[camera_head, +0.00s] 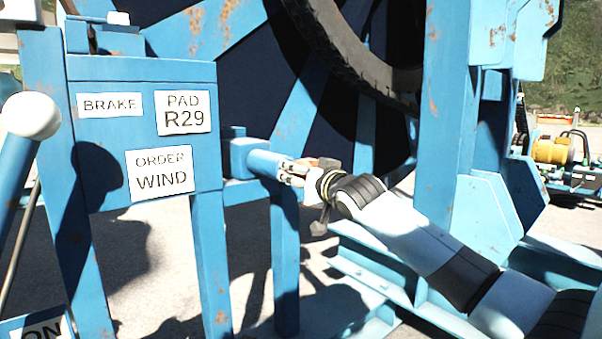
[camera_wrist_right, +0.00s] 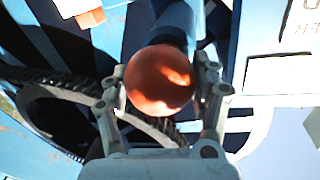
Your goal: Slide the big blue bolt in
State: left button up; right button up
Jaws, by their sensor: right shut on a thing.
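The big blue bolt (camera_head: 265,163) is a thick round bar that sticks out to the right of a blue block on the frame beside the reel. In the right wrist view its blue shaft (camera_wrist_right: 176,24) runs away behind an orange-red ball knob (camera_wrist_right: 160,80). My right gripper (camera_head: 291,173) is at the bolt's right end. In its wrist view the gripper (camera_wrist_right: 162,85) is shut on the knob, with a finger on each side. How far the bolt sits in its block is hidden. My left gripper is not in view.
A blue panel bears the signs BRAKE (camera_head: 110,104), PAD R29 (camera_head: 184,112) and ORDER WIND (camera_head: 159,174). A blue lever with a white ball (camera_head: 31,116) stands at the left. The big reel's dark rim (camera_head: 350,60) is behind. A blue post (camera_head: 443,110) rises behind my right arm.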

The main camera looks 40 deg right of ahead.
jog(key=c, duration=0.7)
jog(key=shift+w, duration=0.25)
jog(key=w, duration=0.2)
jog(key=w+b, duration=0.1)
jog(key=w, duration=0.5)
jog(key=shift+a+f+b, duration=0.25)
jog(key=shift+a+b, duration=0.05)
jog(key=shift+b, duration=0.1)
jog(key=shift+w+a+r+b, duration=0.15)
jog(key=shift+w+b, duration=0.4)
jog(key=shift+w, duration=0.65)
jog(key=o, duration=1.4)
jog(key=shift+r, duration=0.1)
jog(key=shift+c, duration=0.2)
jog(key=o, duration=0.4)
jog(key=shift+c, duration=0.2)
jog(key=shift+s, duration=0.25)
jog(key=s, duration=0.3)
jog(key=s+a, duration=0.1)
jog(key=s, duration=0.7)
jog(key=shift+s+a, duration=0.2)
jog(key=shift+s, duration=0.05)
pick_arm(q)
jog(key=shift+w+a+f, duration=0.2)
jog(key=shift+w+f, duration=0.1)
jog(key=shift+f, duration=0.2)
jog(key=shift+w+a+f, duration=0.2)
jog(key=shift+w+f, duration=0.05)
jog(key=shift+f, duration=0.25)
